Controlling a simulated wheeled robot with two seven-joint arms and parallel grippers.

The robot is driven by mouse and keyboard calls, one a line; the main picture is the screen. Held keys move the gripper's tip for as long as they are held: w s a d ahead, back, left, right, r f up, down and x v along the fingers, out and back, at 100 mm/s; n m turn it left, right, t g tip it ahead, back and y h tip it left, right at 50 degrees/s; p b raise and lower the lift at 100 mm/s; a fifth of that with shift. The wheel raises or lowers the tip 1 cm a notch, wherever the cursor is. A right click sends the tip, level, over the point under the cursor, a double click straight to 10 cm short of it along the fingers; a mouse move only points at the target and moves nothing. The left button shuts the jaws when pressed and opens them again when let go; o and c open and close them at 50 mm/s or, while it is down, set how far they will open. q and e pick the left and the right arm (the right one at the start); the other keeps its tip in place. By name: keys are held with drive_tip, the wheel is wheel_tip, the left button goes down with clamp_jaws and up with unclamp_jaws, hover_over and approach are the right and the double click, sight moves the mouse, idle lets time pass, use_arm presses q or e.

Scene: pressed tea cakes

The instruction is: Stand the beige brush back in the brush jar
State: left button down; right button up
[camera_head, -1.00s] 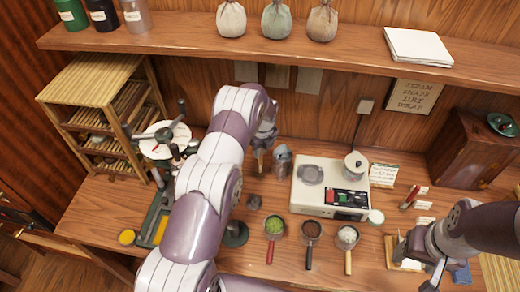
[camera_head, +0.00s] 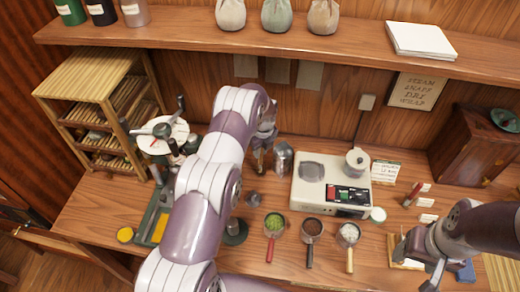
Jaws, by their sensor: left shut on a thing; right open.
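My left gripper (camera_head: 264,142) is shut at the back of the table, mostly hidden by its own arm. A small beige-brown piece (camera_head: 259,161), which looks like the beige brush, hangs below it, pointing down. A small grey metallic vessel (camera_head: 283,157), which looks like the brush jar, stands just to the right of the brush. The brush appears beside the vessel, not inside it; whether they touch I cannot tell. My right gripper (camera_head: 430,268) is open and low over the front right of the table, away from both.
A white scale-like device (camera_head: 310,197) stands right of the vessel. Three handled cups with green (camera_head: 274,222), dark (camera_head: 311,229) and white (camera_head: 348,233) contents lie in front. A bamboo rack (camera_head: 90,75) stands left, and a shelf (camera_head: 300,46) runs above.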

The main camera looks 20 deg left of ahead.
use_arm(q)
drive_tip(key=shift+f+b, duration=0.4)
drive_tip(key=shift+f, duration=0.1)
idle(0.3)
drive_tip(key=c, duration=1)
unclamp_jaws()
drive_tip(key=shift+r, duration=0.1)
drive_tip(key=shift+r, duration=0.3)
drive_tip(key=r+b, duration=0.1)
drive_tip(key=r, duration=0.3)
drive_tip(key=d+r+b, duration=0.1)
drive_tip(key=r+b, duration=0.1)
drive_tip(key=r, duration=0.2)
drive_tip(key=r+b, duration=0.1)
drive_tip(key=r, duration=0.3)
drive_tip(key=shift+s+d, duration=0.15)
drive_tip(key=shift+s, duration=0.2)
drive_tip(key=shift+f, duration=0.15)
